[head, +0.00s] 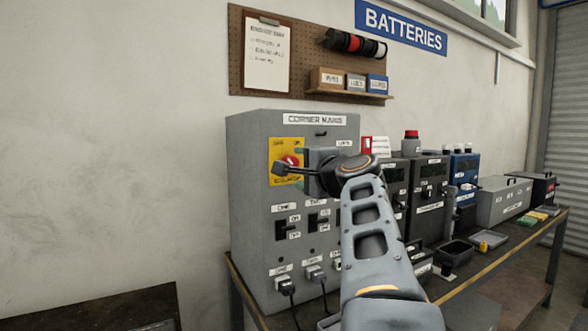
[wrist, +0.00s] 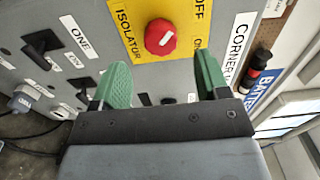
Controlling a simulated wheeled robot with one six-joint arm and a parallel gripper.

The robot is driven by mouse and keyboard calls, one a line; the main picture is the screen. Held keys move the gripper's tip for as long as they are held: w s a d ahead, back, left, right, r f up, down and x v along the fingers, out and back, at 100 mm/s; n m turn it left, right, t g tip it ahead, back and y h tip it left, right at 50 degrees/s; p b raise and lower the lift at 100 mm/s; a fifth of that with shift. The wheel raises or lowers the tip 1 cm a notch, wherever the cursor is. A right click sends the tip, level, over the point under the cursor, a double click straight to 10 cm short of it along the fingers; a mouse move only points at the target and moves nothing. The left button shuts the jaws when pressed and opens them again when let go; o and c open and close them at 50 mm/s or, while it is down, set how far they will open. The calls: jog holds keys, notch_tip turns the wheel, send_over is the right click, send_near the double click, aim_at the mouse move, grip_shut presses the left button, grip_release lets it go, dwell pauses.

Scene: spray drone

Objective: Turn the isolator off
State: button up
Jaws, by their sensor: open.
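The isolator is a red round knob (head: 289,160) on a yellow plate (head: 276,147), at the upper left of the grey CORNER MAINS cabinet's front. In the wrist view the knob (wrist: 161,37) shows a small white mark; I cannot tell clearly which label it points to. The plate (wrist: 133,45) carries ISOLATOR, OFF and ON lettering, partly cut off or hidden. My gripper (head: 297,169) is in front of the plate. In the wrist view my gripper (wrist: 161,70) is open, its green fingers to either side of the knob's line, nothing between them. I see no contact with the knob.
The grey cabinet (head: 247,205) also has black switches (head: 281,230) and plugged cables below. More units (head: 428,180) stand to the right on the bench. A pegboard (head: 310,45) hangs above. The wall left of the cabinet is clear.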

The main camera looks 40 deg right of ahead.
jog(key=s+a, duration=0.1)
jog(key=s, duration=0.6)
jog(key=shift+s, duration=0.3)
